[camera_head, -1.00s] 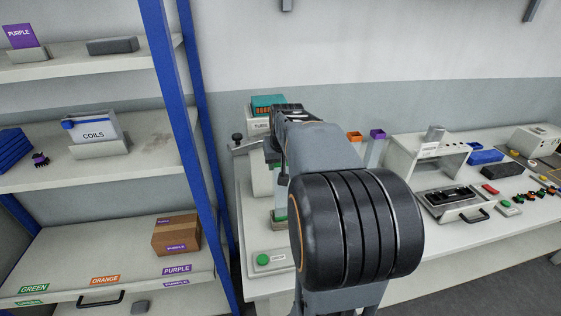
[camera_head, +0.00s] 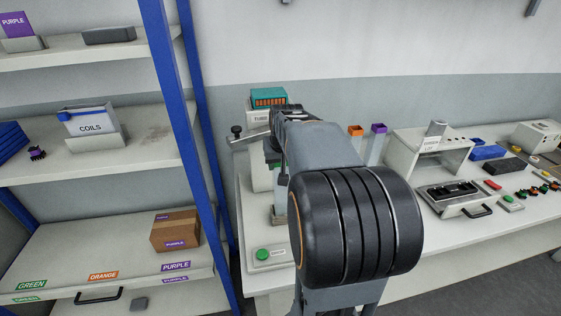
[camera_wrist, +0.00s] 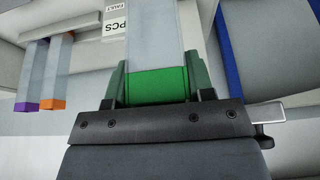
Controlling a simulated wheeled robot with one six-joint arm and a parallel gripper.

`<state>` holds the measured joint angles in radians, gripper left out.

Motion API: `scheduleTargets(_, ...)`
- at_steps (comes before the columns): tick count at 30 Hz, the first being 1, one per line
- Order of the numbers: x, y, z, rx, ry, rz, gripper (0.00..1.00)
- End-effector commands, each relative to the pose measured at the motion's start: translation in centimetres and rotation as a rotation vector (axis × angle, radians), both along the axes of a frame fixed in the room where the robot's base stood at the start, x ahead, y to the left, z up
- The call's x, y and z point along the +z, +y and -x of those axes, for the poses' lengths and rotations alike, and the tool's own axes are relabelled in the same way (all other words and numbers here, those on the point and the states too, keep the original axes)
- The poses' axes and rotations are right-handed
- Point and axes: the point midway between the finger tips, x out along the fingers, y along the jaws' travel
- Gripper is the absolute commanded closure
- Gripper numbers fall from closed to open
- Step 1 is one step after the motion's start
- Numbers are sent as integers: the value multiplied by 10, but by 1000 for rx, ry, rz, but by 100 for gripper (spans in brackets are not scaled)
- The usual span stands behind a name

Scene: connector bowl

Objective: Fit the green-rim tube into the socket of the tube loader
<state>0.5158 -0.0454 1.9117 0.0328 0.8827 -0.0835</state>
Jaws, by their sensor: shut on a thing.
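In the wrist view, my gripper (camera_wrist: 157,95) is shut on the green-rim tube (camera_wrist: 157,85), with the green rim between the fingers. The tube's pale, clear body extends away from the fingers. In the head view, my gripper (camera_head: 273,150) is at the tube loader (camera_head: 258,118), left of my arm. A pale, narrow upright part (camera_head: 280,190) shows below the gripper, over a small block on the loader base (camera_head: 267,238). My arm hides much of this spot. I cannot tell whether the tube's lower end is in the socket.
A lever with a dark knob (camera_head: 236,130) sticks out left of the loader. A green button (camera_head: 262,254) is on the base front. Orange-rim (camera_head: 355,131) and purple-rim (camera_head: 378,129) tubes stand right of my arm. A blue shelf post (camera_head: 172,130) stands at left.

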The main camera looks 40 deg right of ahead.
Motion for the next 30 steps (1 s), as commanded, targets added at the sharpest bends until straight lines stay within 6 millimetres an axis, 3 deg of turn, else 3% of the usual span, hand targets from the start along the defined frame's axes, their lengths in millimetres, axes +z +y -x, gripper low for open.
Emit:
scheduleTargets(18, -16, 0, 0, 0, 0, 0, 95)
scheduleTargets(19, -15, 0, 0, 0, -1, 0, 48)
scheduleTargets(27, -15, 0, 0, 0, 0, 0, 23)
scheduleTargets(30, -15, 0, 0, 0, 0, 0, 22)
